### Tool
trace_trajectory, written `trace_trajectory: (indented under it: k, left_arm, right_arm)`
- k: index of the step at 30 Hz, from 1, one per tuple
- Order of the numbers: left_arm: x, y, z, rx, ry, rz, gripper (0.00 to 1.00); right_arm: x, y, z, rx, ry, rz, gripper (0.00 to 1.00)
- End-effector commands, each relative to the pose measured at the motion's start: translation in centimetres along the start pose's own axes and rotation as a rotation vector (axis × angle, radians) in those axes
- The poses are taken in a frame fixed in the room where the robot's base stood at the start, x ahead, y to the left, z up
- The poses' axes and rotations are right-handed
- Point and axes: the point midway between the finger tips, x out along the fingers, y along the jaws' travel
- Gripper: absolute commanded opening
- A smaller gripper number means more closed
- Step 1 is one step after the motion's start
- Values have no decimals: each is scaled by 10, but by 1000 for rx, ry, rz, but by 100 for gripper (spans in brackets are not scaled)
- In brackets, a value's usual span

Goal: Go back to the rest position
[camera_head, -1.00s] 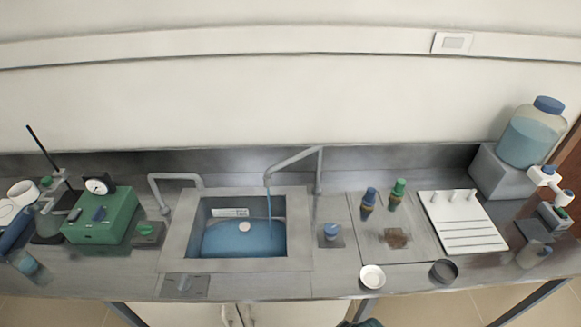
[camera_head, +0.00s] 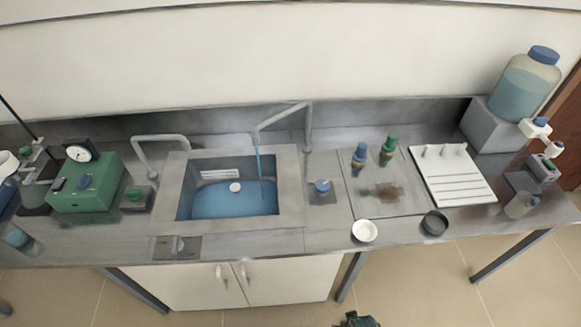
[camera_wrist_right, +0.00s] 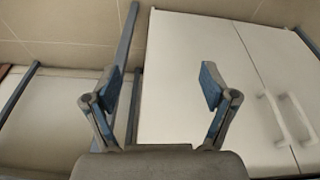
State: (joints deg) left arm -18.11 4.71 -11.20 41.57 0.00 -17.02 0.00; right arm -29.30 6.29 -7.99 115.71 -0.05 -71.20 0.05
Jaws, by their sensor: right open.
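My right gripper (camera_wrist_right: 161,88) shows in the right wrist view with its two fingers spread apart and nothing between them. It is below the lab bench, facing the white cabinet doors (camera_wrist_right: 200,75) and the floor. In the head view a small dark part at the bottom edge, right of centre, seems to be the top of my right gripper (camera_head: 357,320); most of it is cut off. My left gripper is in neither view.
The steel bench (camera_head: 330,232) spans the head view, with a sink (camera_head: 290,215) of blue water. A white dish (camera_head: 365,231) and a dark dish (camera_head: 434,223) stand near its front edge. A green device (camera_head: 88,185) is at left. Open floor (camera_head: 420,290) lies in front.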

Motion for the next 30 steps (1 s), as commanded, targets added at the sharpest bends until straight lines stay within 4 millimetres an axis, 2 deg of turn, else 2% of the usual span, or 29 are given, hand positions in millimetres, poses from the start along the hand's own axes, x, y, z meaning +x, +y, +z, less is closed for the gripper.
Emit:
trace_trajectory:
  k: [1, 5, 6, 9, 12, 15, 18, 21, 30]
  left_arm:
    - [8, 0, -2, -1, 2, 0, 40]
    - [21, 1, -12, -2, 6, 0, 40]
    - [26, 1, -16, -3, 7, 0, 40]
    - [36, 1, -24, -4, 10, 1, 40]
    - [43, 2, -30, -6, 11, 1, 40]
    - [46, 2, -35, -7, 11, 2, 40]
    - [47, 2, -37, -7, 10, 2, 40]
    - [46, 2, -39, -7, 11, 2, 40]
    - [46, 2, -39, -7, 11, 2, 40]
  right_arm:
    - [29, -2, 11, -2, -16, -2, 84]
    - [108, -5, 49, -7, -49, -7, 84]
    - [135, -7, 66, -9, -62, -8, 84]
    - [196, -10, 114, -15, -92, -12, 84]
    - [237, -12, 157, -20, -114, -16, 84]
    - [260, -14, 191, -24, -130, -18, 84]
    - [271, -14, 211, -26, -138, -19, 84]
    - [274, -14, 218, -27, -140, -19, 84]
    - [273, -14, 218, -27, -140, -19, 84]
